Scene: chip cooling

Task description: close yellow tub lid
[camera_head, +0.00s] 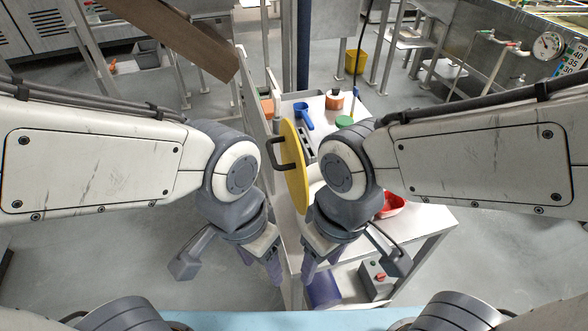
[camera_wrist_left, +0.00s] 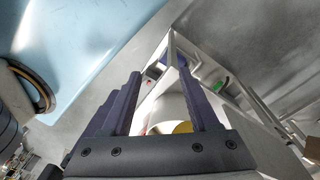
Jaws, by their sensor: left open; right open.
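The yellow lid (camera_head: 292,165) stands upright on edge near the middle of the head view, its dark handle (camera_head: 280,152) facing left. A small part of a white surface, possibly the tub, shows beside it; my right wrist hides most of that area. In the left wrist view a white rounded body (camera_wrist_left: 168,113) with a yellow patch (camera_wrist_left: 183,128) shows between my fingers. My left gripper (camera_head: 261,264) is open and empty, below and left of the lid; its fingers also show in the left wrist view (camera_wrist_left: 159,75). My right gripper (camera_head: 320,262) is open, below and right of the lid.
The metal table (camera_head: 425,216) carries a blue scoop (camera_head: 303,115), an orange container (camera_head: 334,99), a green round item (camera_head: 344,121) and a red container (camera_head: 391,204). A control box (camera_head: 376,278) sits on the lower shelf. A slanted brown beam (camera_head: 180,35) hangs at upper left.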

